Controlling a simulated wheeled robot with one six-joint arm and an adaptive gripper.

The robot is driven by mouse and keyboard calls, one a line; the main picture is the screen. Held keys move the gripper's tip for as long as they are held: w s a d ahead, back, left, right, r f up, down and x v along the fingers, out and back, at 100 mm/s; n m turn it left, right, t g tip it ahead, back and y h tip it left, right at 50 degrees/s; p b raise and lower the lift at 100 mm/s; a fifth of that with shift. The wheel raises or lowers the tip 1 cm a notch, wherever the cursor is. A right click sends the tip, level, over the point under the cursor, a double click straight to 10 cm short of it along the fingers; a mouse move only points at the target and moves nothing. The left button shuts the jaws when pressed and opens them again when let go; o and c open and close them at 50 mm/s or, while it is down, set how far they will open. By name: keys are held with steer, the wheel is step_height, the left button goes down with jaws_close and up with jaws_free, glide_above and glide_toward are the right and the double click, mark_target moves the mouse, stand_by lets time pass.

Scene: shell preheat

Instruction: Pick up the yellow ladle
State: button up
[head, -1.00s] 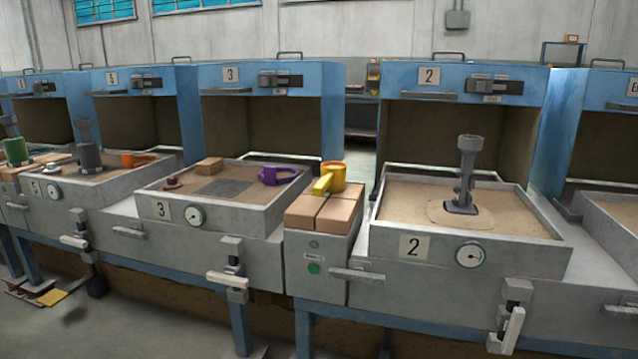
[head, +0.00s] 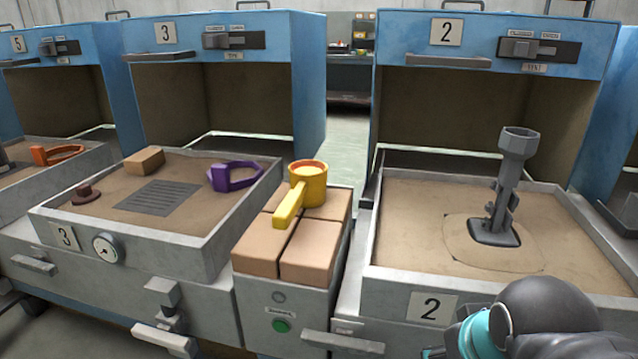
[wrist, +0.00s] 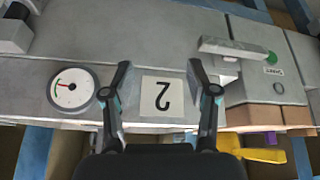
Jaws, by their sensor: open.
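The yellow ladle (head: 308,187) stands on brown bricks (head: 303,253) between stations 3 and 2 in the head view. Its cup is upright with an orange-brown inside, and its handle points toward me and slightly left. Part of the ladle also shows at the lower right of the wrist view (wrist: 262,155), partly cut off by my gripper's body. My gripper (wrist: 161,75) is open and empty, with its fingers in front of the number 2 plate of station 2. It is apart from the ladle. In the head view, part of my arm shows at the lower right.
A purple ring-shaped tool (head: 233,177), a small brick (head: 144,160) and a brown knob-like piece (head: 86,194) are in the sand tray of station 3. A grey upright piece (head: 508,185) stands in station 2's sand. A handle (head: 343,342) sticks out below the bricks.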

steer(key=w+a+r+n, duration=0.1)
steer(key=w+r+n, duration=0.1)
steer(key=w+a+r+n, duration=0.1)
steer(key=w+r+n, duration=0.1)
steer(key=w+a+r+n, duration=0.1)
steer(key=w+r+n, duration=0.2)
steer(key=shift+b, duration=0.4)
step_height(320, 180, up, 14)
steer(key=n+g+b, duration=0.1)
steer(key=n+b, duration=0.2)
steer(key=n, duration=2.3)
glide_above(294, 193)
steer(key=s, duration=0.5)
steer(key=shift+w+a+f+h, duration=0.2)
steer(key=shift+a+h, duration=0.1)
steer(key=b+x, duration=0.4)
steer(key=x, duration=0.8)
steer(key=shift+w+f, duration=0.25)
steer(key=shift+f, duration=0.05)
jaws_close()
